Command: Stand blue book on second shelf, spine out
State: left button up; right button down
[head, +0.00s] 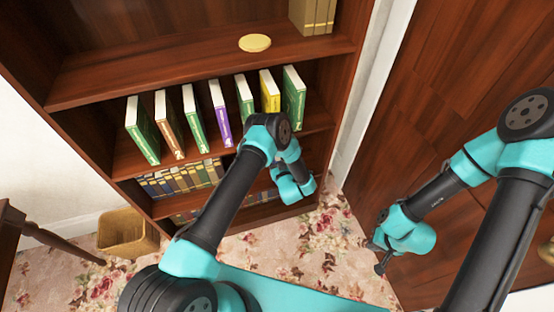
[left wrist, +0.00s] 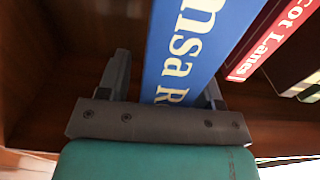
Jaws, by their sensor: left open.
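The blue book (left wrist: 195,45) with large white lettering stands between the fingers of my left gripper (left wrist: 167,85) in the left wrist view. The fingers are open, one on each side of the book, with a gap at the left finger. In the head view my left arm reaches the lower part of the bookcase; its fingers and the blue book are hidden there. A shelf (head: 122,169) holds a row of upright green, orange, purple and yellow books. My right gripper (head: 382,262) hangs at the right, away from the bookcase; its fingers are too small to judge.
A red book (left wrist: 270,40) stands right of the blue book in the left wrist view. A yellow disc (head: 255,43) and tan volumes (head: 312,15) sit on the shelf above. Dark volumes (head: 180,178) fill a lower shelf. A basket (head: 128,235) stands on the carpet at left.

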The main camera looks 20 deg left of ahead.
pick_arm(q)
jog(key=shift+r, duration=0.15)
jog(key=v, duration=1.2)
dwell(0.3)
